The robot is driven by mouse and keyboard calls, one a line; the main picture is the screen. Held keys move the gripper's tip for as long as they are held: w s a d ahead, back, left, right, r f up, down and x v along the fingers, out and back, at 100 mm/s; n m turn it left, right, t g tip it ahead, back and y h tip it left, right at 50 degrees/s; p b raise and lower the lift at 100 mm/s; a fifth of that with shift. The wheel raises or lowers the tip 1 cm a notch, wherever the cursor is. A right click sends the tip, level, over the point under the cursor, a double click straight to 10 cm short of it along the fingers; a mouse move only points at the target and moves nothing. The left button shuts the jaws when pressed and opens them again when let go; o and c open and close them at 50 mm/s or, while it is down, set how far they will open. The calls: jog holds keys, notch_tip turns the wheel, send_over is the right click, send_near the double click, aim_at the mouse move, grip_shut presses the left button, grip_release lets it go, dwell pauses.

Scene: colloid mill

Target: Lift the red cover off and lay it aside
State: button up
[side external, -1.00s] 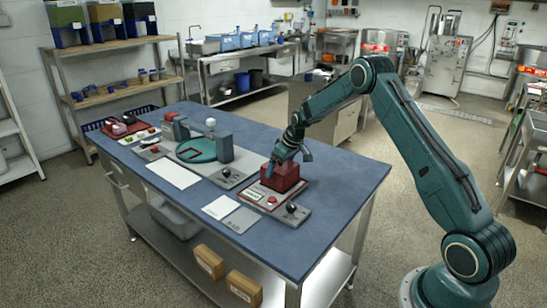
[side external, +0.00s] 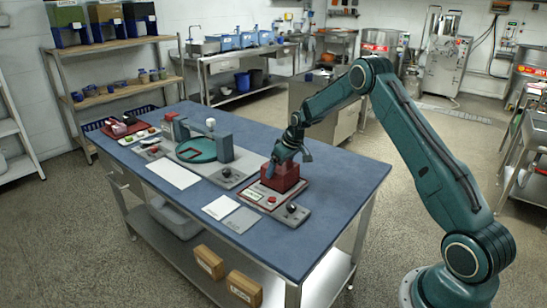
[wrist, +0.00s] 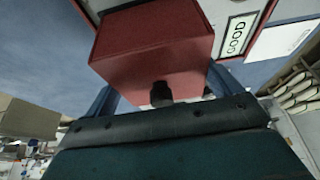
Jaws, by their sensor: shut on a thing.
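The red cover (side external: 288,180) is a box shape on the grey station at the near right part of the blue bench. In the wrist view the cover (wrist: 150,45) fills the upper middle, with a black knob (wrist: 161,93) facing my palm. My gripper (side external: 277,167) points down at the cover from above. Its blue fingers lie along two opposite sides of the cover, and my gripper is shut on it. The fingertips are partly hidden behind the cover in the wrist view. I cannot tell any gap between cover and station.
The station has a red button (side external: 272,199) and a black knob (side external: 291,208) in front. A white sheet (side external: 220,207) and a grey plate (side external: 241,220) lie to the left. A teal disc fixture (side external: 196,150) stands farther left. The bench's right end (side external: 350,180) is clear.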

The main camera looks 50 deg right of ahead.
aim_at(284, 165)
jog(key=shift+r, duration=0.1)
notch_tip(284, 165, up, 20)
dwell(0.6)
jog(key=shift+s, duration=0.1)
dwell(0.5)
jog(key=s+d+f, duration=0.1)
jog(key=s+d, duration=0.1)
jog(key=s, duration=1.5)
jog(key=shift+f, duration=0.4)
notch_tip(284, 165, down, 16)
jog(key=shift+w, duration=0.1)
